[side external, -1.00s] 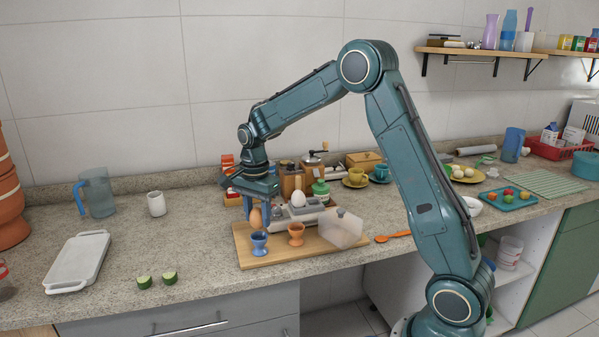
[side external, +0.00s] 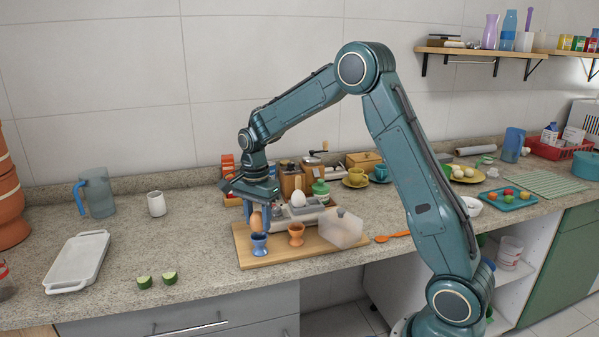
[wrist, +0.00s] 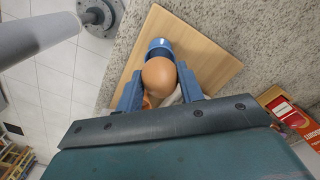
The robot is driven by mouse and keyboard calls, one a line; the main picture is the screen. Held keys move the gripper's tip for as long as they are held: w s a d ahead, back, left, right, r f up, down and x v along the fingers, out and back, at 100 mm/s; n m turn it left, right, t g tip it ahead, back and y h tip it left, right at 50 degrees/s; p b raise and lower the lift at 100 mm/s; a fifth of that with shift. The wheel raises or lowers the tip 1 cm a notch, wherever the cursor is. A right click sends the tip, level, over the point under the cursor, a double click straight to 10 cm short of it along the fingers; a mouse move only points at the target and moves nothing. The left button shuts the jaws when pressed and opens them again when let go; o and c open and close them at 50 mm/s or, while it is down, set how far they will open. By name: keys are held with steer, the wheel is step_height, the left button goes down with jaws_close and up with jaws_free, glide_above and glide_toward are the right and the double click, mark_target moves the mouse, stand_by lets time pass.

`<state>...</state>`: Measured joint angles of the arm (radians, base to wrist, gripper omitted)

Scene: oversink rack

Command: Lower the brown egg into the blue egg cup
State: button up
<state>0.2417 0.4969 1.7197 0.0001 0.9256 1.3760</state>
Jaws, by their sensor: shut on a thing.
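My gripper (side external: 259,212) is shut on the brown egg (side external: 256,222) and holds it low over the blue egg cup (side external: 259,246). In the wrist view the egg (wrist: 158,76) sits between the two blue fingers of my gripper (wrist: 160,88). The blue egg cup (wrist: 160,46) shows just beyond the egg there, partly hidden by it. In the side view the egg's lower end is at or just above the cup's rim; I cannot tell whether they touch. The cup stands upright on the wooden board (side external: 278,257).
An orange egg cup (side external: 296,235) stands empty on the board, right of the blue one. A clear box (side external: 342,230) is at the board's right end. Cucumber pieces (side external: 169,278) and a white tray (side external: 78,262) lie left on the counter.

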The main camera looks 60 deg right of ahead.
mark_target(260, 244)
steer(key=shift+f, duration=1.25)
stand_by(1.1)
steer(key=o, duration=1.1)
steer(key=shift+c, duration=0.2)
steer(key=shift+r, duration=0.15)
